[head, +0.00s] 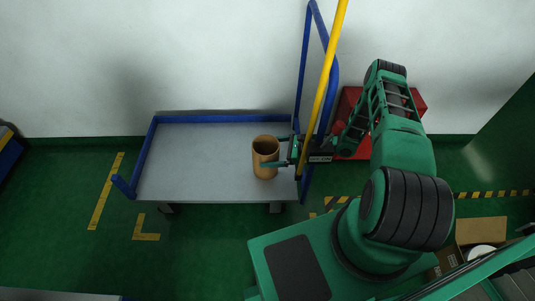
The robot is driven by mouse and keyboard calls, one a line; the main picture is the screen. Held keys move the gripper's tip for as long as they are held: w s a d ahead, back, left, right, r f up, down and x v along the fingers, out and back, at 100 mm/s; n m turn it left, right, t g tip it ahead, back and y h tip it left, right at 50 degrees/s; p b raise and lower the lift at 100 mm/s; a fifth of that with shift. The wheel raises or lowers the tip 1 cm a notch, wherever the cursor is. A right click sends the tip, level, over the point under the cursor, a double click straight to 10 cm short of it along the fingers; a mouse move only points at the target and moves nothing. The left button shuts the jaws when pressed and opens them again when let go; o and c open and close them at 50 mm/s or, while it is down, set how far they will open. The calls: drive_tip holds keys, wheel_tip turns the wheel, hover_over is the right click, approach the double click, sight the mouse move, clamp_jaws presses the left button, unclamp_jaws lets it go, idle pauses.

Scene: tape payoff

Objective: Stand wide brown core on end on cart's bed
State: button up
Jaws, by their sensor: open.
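The wide brown core (265,160) is a hollow cardboard tube. It is upright, with its open top facing up, at the right end of the grey bed of the cart (195,160). My gripper (272,152) reaches in from the right, and its fingers extend to either side of the core. The jaws are open; whether either finger touches the core cannot be told. The core's lower end appears to meet the bed.
The cart has blue rails and a tall blue handle frame (303,70) at its right end. A yellow pole (328,85) crosses close to my wrist. A red object (349,100) is behind my arm. An open cardboard box (482,231) lies at the lower right. The bed's left part is clear.

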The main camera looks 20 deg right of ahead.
drive_tip(key=v, duration=1)
drive_tip(key=shift+s, duration=0.15)
drive_tip(key=shift+d+r, duration=0.1)
drive_tip(key=s+d+r+n+g+h, duration=0.25)
drive_tip(key=d+r+n, duration=0.2)
drive_tip(key=r, duration=0.75)
drive_tip(key=s+d+r+n+g+h, duration=0.2)
drive_tip(key=s+d+r+n+h, duration=0.3)
drive_tip(key=r, duration=0.7)
drive_tip(key=s+d+r+n+g+h, duration=0.25)
drive_tip(key=r+n, duration=0.35)
drive_tip(key=r, duration=0.6)
drive_tip(key=s+a+r, duration=0.1)
drive_tip(key=s+r, duration=0.3)
drive_tip(key=s, duration=0.4)
drive_tip(key=s+a+r+n+h, duration=0.1)
drive_tip(key=s+a+r, duration=0.1)
drive_tip(key=s+r, duration=0.2)
drive_tip(key=s+a+r+n, duration=0.1)
drive_tip(key=s+r, duration=0.3)
drive_tip(key=s, duration=0.7)
drive_tip(key=shift+s+a+r+h, duration=0.15)
drive_tip(key=shift+s+a+h, duration=0.15)
drive_tip(key=shift+a, duration=0.05)
